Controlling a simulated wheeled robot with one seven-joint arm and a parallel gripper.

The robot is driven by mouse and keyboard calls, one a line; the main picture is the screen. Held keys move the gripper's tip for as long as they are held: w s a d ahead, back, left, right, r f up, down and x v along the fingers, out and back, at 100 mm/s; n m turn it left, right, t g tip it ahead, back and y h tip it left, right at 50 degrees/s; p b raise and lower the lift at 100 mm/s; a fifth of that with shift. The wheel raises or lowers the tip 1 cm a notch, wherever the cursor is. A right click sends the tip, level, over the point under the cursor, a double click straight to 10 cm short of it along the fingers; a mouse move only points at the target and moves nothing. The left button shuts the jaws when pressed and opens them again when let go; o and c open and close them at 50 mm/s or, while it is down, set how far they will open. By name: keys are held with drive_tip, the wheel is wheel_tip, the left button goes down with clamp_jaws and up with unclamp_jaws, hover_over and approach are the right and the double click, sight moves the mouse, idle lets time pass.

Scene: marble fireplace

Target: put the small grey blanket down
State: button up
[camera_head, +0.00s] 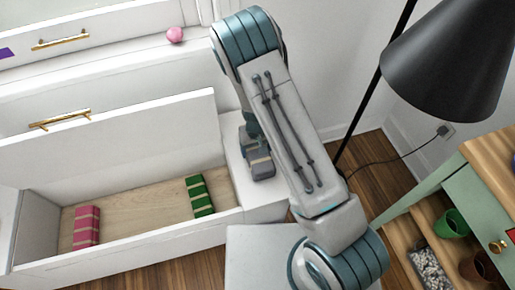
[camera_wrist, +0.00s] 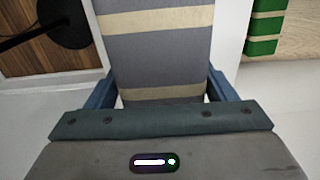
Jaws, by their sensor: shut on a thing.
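The small grey blanket (camera_head: 263,168) is a folded bundle with beige bands. In the head view it is below my gripper (camera_head: 256,146), at the white surface to the right of the open drawer. I cannot tell whether it touches that surface. In the wrist view the blanket (camera_wrist: 158,52) fills the space between the blue fingers of my gripper (camera_wrist: 160,90), which is shut on it. My arm covers part of the area to its right in the head view.
The open drawer (camera_head: 130,262) holds a pink bundle (camera_head: 87,226) and a green bundle (camera_head: 200,196), with bare floor between them. A pink ball (camera_head: 175,35) sits on a higher ledge. A black lamp (camera_head: 450,60) and green table (camera_head: 480,205) stand at the right.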

drive_tip(key=o, duration=1.1)
wheel_tip(320, 180, up, 12)
drive_tip(key=p, duration=0.2)
drive_tip(key=shift+r+p, duration=0.1)
drive_tip(key=shift+p, duration=0.3)
